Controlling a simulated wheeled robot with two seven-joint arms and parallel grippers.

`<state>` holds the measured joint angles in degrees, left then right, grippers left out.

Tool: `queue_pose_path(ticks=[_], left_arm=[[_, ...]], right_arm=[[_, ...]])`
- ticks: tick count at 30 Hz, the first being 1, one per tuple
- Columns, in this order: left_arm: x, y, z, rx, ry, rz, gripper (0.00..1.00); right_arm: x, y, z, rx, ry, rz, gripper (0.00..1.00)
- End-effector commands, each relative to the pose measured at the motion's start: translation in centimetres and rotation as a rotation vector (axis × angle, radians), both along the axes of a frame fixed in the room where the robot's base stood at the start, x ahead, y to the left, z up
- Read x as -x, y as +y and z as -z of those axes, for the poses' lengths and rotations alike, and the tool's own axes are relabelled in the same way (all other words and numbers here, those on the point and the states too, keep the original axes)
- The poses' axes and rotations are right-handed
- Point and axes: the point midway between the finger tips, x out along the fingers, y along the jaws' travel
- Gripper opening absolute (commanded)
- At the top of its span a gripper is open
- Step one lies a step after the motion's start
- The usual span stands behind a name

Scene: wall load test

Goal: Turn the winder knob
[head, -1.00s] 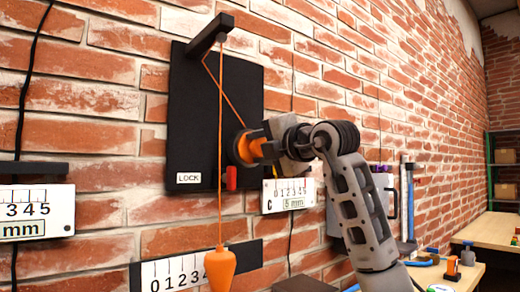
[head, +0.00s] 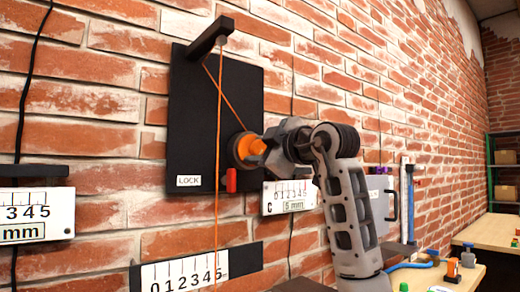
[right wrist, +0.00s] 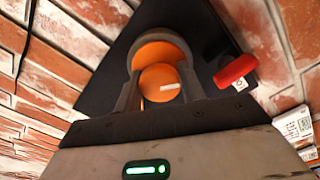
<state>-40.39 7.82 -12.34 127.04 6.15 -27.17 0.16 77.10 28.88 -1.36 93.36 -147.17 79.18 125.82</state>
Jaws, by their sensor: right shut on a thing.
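The orange winder knob (head: 254,147) sits on a black board (head: 195,130) on the brick wall. My right gripper (head: 266,146) is shut on the knob, reaching in from the right. In the right wrist view, the two dark fingers flank the orange knob (right wrist: 158,80), which bears a white mark. An orange cord (head: 218,120) hangs from the black arm (head: 211,36) at the board's top and runs down past the lower scale (head: 180,277). A slanted length of cord leads to the winder. The cord's lower end is out of view. My left gripper is not in view.
A red lever (head: 231,180) sits beside the LOCK label (head: 188,181), close below the knob. Scale C (head: 288,196) is on the wall behind my right arm. Another scale (head: 35,215) is at left. A workbench (head: 490,232) with small items stands at right.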

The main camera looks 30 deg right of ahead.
Motion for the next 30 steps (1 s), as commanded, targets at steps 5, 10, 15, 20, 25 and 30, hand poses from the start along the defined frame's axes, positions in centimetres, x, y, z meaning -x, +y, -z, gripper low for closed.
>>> queue_pose_path(ticks=[5,10,15,20,25,30], left_arm=[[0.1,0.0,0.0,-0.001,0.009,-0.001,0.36],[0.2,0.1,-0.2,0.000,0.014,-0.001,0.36],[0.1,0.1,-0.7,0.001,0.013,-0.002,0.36],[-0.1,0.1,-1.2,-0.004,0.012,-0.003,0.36],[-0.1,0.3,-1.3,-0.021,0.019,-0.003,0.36],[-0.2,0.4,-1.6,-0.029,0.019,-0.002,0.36]], right_arm=[[-0.1,0.1,0.1,-0.167,0.019,-0.003,0.17],[0.0,0.1,0.0,-0.329,0.030,-0.001,0.17],[-0.1,0.1,0.0,-0.489,0.044,0.000,0.17],[0.0,0.1,0.0,-0.636,0.055,-0.001,0.17],[-0.1,0.1,0.0,-0.771,0.066,0.000,0.17],[0.0,0.1,0.0,-0.875,0.075,0.001,0.17]])
